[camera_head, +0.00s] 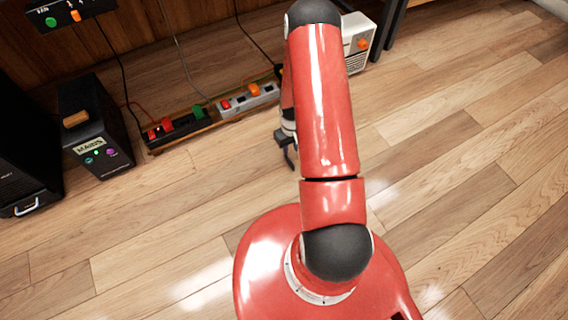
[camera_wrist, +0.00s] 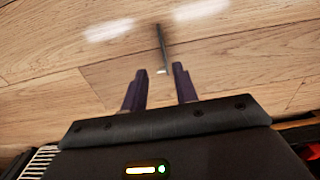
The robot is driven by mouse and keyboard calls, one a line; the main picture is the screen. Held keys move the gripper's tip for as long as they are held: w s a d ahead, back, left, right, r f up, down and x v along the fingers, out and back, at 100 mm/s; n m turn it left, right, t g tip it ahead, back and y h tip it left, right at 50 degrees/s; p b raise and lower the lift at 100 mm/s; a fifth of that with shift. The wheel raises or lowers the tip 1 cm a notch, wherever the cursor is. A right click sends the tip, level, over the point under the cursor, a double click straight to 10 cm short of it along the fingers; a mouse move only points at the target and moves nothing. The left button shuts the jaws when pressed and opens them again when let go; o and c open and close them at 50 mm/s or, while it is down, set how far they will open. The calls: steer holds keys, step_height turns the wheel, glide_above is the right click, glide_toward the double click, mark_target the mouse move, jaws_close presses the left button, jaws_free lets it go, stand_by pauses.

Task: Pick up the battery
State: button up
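My gripper (camera_head: 287,155) shows in the head view just left of my red arm, partly hidden behind it, above the wooden floor. In the wrist view my gripper (camera_wrist: 160,78) has its two dark fingers apart, with a gap between them. A thin dark upright-looking object (camera_wrist: 161,48) with a small bright end shows beyond and between the fingertips, not visibly gripped. I cannot tell whether it is the battery. No other thing is clearly recognisable as a battery in either view.
A black box labelled MAINS (camera_head: 97,140) stands at the left. Two power strips (camera_head: 180,131) (camera_head: 249,100) with coloured plugs and cords lie along the back. A pale box (camera_head: 356,36) stands behind my arm. The wooden floor at the right is clear.

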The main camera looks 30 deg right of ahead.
steer(key=f, duration=0.2)
steer(key=f+b, duration=0.1)
steer(key=f, duration=0.5)
steer(key=shift+w+a+f, duration=0.1)
steer(key=shift+a, duration=0.2)
jaws_close()
